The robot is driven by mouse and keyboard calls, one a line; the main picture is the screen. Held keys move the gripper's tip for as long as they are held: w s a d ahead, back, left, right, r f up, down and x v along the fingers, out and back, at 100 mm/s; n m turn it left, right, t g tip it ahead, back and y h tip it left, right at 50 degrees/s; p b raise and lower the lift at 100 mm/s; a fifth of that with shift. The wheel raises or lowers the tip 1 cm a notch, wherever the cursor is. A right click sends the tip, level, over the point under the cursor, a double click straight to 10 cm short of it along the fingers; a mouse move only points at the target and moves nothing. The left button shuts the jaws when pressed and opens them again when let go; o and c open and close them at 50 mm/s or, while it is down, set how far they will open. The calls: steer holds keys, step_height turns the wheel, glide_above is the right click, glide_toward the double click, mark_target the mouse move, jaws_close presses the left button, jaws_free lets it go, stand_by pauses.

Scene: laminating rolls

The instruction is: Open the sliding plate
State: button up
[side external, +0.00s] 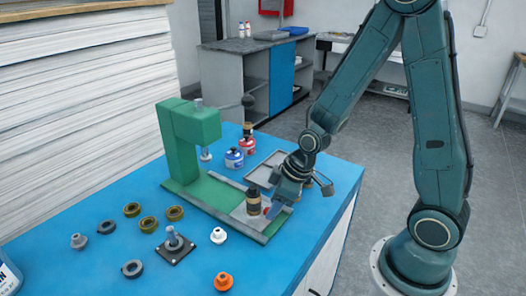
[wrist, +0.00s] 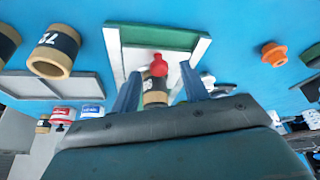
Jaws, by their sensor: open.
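The pale grey sliding plate (side external: 240,216) sits at the front end of the green press (side external: 190,135)'s base. In the wrist view the plate (wrist: 135,57) lies beyond my fingertips, inside a green and white frame. A tan roll with a black band (side external: 253,201) stands on the plate; it also shows in the wrist view (wrist: 155,97). A red knob (wrist: 159,66) shows beside the roll. My gripper (side external: 274,208) is low at the plate's front end. In the wrist view my gripper (wrist: 160,72) is open, its blue fingers either side of the knob and roll. Contact with the knob cannot be told.
A grey tray (side external: 262,172) lies behind my gripper, with red and blue labelled jars (side external: 234,158) nearby. Several dark and brass rings (side external: 132,209), a white piece (side external: 218,235) and an orange piece (side external: 223,281) lie on the blue tabletop. The front right tabletop is mostly clear.

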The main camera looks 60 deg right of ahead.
steer(key=v, duration=1.2)
steer(key=shift+s+r, duration=0.2)
stand_by(0.5)
steer(key=s+a+r+m+t+h, duration=0.1)
steer(key=s+r+m, duration=0.3)
steer(key=s+r, duration=0.5)
steer(key=shift+s+a+r+t+h, duration=0.15)
steer(key=shift+s+r+t+h, duration=0.2)
steer(key=shift+s, duration=0.45)
stand_by(1.2)
